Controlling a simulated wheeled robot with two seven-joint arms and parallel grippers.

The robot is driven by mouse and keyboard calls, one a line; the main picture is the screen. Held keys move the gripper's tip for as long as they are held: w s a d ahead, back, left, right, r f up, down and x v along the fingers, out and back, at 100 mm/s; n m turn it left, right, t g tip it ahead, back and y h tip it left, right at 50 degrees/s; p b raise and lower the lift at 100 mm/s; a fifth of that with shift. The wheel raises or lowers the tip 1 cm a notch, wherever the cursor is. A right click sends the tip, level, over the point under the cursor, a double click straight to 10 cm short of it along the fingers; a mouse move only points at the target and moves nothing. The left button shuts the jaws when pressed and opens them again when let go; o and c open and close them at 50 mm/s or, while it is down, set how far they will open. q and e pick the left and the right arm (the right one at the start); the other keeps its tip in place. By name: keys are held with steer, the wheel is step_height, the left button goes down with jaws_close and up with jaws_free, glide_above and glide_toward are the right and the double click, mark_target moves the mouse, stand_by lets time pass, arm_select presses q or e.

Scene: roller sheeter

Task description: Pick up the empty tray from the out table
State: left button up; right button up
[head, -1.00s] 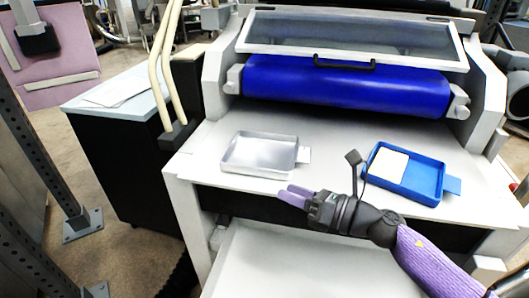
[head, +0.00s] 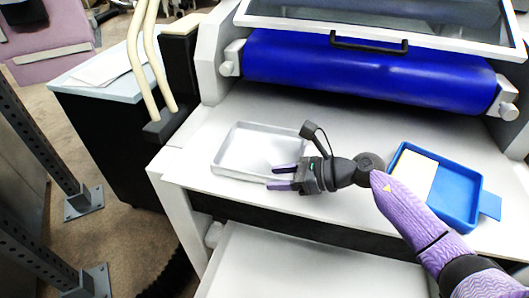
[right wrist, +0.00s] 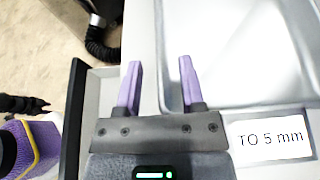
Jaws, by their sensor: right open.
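The empty grey metal tray (head: 232,140) lies on the white out table (head: 330,200) in front of the blue roller. My right gripper (head: 270,178) is open and empty over the tray's front right part in the head view. In the right wrist view, the open purple fingers (right wrist: 158,62) straddle the line of the tray's edge, with the tray (right wrist: 235,50) to the right. I cannot tell whether they touch it. A label reading "TO 5 mm" (right wrist: 270,138) shows beside the tray. My left gripper is not in view.
A blue tray (head: 455,195) with a pale slab (head: 418,172) lies to the right, partly behind my right arm. The blue roller (head: 370,72) and its framed guard (head: 400,20) stand behind. A dark cabinet (head: 115,135) stands left, with floor between it and metal posts.

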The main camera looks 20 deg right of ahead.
steer(key=shift+w+a+f, duration=0.2)
steer(key=shift+w+a, duration=0.1)
steer(key=shift+a, duration=0.05)
jaws_close()
stand_by(1.2)
